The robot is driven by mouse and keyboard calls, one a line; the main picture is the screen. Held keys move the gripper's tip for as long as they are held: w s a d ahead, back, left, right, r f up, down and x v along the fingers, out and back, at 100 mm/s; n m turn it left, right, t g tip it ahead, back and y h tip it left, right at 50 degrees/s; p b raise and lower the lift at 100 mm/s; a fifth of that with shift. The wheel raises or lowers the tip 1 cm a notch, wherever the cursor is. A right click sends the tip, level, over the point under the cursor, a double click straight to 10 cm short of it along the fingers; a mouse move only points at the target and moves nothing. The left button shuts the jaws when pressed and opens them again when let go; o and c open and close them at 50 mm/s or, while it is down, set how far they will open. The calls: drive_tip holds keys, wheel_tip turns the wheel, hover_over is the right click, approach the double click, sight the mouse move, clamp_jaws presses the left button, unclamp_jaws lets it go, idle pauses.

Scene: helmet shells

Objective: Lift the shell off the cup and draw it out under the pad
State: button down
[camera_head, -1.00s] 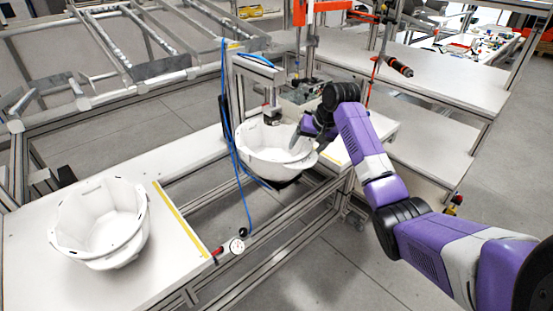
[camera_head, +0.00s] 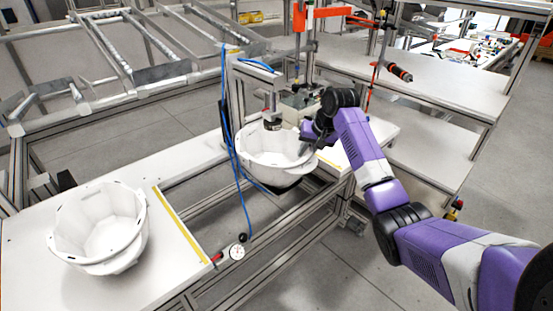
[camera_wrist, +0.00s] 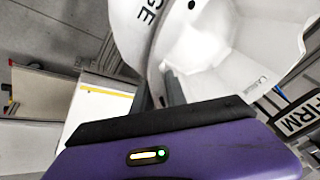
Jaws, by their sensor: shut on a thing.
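A white helmet shell (camera_head: 268,158) sits open side up at the press stand in the middle of the head view. My gripper (camera_head: 308,150) is shut on its right rim. The shell's white wall (camera_wrist: 230,50) fills the upper right of the wrist view, with the dark fingers (camera_wrist: 162,90) at its edge. The dark cup (camera_head: 287,188) shows just below the shell; whether they still touch I cannot tell. The pad (camera_head: 271,122), a dark-tipped cylinder on the stand's arm, hangs over the shell, its lower end overlapping the shell's opening in the picture.
A second white shell (camera_head: 98,238) rests on the left white table (camera_head: 30,270). A blue hose (camera_head: 235,165) hangs left of the stand. The stand's upright (camera_head: 238,105) is close behind the shell. An open frame gap lies before it.

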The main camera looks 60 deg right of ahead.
drive_tip(key=shift+r, duration=0.25)
drive_tip(key=shift+r+p, duration=0.7)
drive_tip(key=shift+p, duration=0.35)
drive_tip(key=shift+r, duration=0.15)
